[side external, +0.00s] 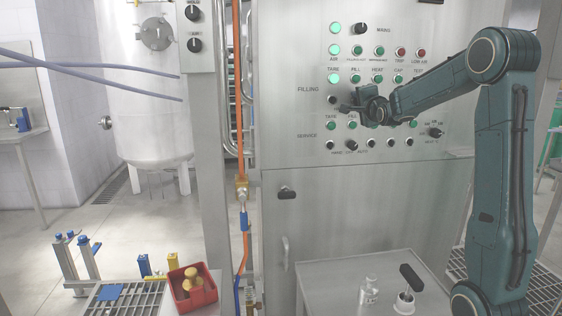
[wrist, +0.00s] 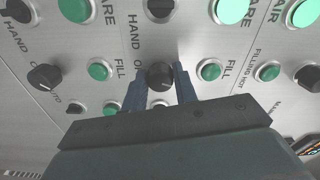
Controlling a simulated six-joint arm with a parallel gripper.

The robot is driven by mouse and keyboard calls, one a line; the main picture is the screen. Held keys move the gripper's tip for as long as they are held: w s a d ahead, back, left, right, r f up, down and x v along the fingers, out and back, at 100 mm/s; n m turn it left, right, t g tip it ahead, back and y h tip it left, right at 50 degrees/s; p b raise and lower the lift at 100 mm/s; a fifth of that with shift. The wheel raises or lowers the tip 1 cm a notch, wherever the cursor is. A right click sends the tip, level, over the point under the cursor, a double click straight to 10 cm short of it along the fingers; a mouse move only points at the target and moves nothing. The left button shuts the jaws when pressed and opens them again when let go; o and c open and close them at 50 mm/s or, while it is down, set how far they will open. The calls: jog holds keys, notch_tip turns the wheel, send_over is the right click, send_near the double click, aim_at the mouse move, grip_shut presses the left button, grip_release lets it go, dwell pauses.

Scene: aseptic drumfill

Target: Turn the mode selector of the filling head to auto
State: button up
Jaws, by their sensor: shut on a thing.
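The upright metal control panel (side external: 290,60) carries rows of buttons and black selector knobs. My gripper (side external: 350,107) is at the panel, around the middle, level with the part labelled FILLING. In the wrist view my gripper (wrist: 160,84) has its two blue-grey fingers on either side of a round black selector knob (wrist: 160,75), shut on it. The word HAND and a partly hidden word starting with O stand beside this knob. The knob's pointer direction cannot be made out. In the side view my gripper hides the knob.
Green buttons (wrist: 100,71) and (wrist: 210,71) flank the fingers closely. Another black knob (wrist: 43,77) sits to the left. Below the panel stands a metal table (side external: 335,272) with a clear bottle (side external: 368,291). A red bin (side external: 191,293) stands lower left.

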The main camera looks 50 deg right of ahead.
jog(key=m, duration=0.4)
jog(key=shift+m, duration=0.3)
dwell(0.4)
jog(key=o, duration=1)
jog(key=shift+c, duration=0.2)
jog(key=shift+s+a, duration=0.1)
jog(key=v, duration=1.3)
jog(key=shift+s+a, duration=0.15)
jog(key=shift+a, duration=0.05)
